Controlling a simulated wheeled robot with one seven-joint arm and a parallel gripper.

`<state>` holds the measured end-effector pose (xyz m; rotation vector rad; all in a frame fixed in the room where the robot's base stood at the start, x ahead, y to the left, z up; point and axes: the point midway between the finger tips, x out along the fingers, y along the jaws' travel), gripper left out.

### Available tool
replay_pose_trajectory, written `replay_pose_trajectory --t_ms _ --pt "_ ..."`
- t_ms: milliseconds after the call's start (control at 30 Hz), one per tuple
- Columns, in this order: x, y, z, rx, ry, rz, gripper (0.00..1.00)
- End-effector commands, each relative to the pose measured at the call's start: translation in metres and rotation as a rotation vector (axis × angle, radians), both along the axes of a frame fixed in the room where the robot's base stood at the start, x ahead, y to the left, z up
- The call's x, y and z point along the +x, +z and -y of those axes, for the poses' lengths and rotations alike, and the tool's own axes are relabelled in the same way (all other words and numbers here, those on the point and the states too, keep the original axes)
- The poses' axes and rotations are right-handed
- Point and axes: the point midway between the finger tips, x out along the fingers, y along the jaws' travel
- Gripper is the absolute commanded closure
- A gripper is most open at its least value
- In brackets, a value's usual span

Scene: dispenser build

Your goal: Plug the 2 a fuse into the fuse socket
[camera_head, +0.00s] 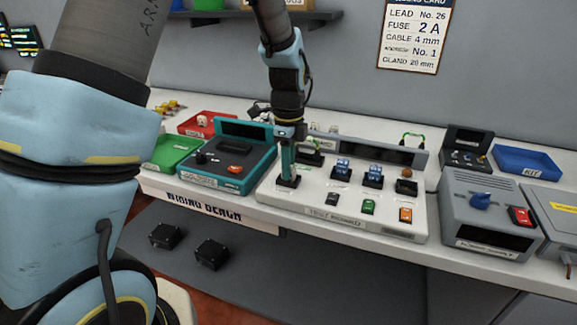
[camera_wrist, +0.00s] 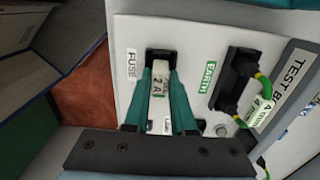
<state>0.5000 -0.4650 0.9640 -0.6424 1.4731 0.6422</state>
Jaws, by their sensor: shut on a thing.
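The 2 A fuse (camera_wrist: 160,84) is a pale block with a "2 A" label, held between the teal fingers of my gripper (camera_wrist: 161,78). My gripper (camera_head: 288,172) points down over the left end of the white test board (camera_head: 330,226) in the head view. The fuse socket (camera_wrist: 159,53) is black and lies beside a "FUSE" label; its dark end shows just beyond the fuse in the wrist view. Its black base (camera_head: 287,183) shows under my fingers in the head view. The fingers hide the contact, so I cannot tell how deep the fuse sits.
A black "EARTH" terminal with a green wire (camera_wrist: 236,78) stands right of the fuse. Blue-topped parts (camera_head: 342,168) and switches (camera_head: 368,207) stand on the board. A teal device (camera_head: 225,160) is left; a grey box (camera_head: 488,212) is right. A wiring card (camera_head: 414,35) hangs behind.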

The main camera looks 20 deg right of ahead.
Motion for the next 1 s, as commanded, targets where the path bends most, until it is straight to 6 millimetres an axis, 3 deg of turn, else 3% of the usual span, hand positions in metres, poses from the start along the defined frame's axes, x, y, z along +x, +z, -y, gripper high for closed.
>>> replay_pose_trajectory --t_ms 1000 --pt "-0.0001 -0.0071 -0.0004 0.001 -0.002 0.000 1.00"
